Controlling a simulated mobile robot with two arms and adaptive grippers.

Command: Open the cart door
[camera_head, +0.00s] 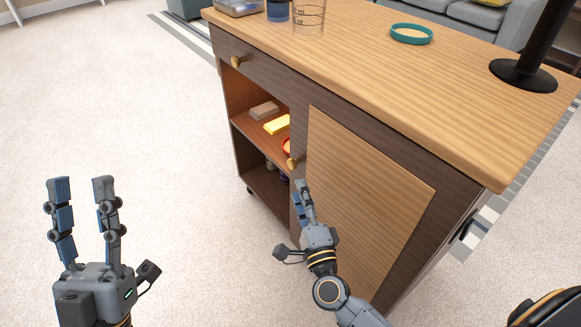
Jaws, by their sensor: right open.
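The wooden cart (345,90) stands in the middle and right, with a light wood top and dark brown sides. Its door (365,185) has a light panel in a dark frame and looks closed. A round brass knob (293,163) sits near the door's upper left edge. My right gripper (303,188) is just below the knob, in front of the door's left edge, and appears apart from the knob. It is open and seen edge-on, with nothing between its fingers. My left gripper (82,186) is open and empty over the carpet at the lower left, fingers pointing up.
Open shelves left of the door hold a yellow block (277,124) and a brown block (264,110). A drawer with a knob (236,62) is above them. A glass (309,15), a teal-rimmed coaster (411,34) and a black stand (523,75) are on top. Carpet at left is clear.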

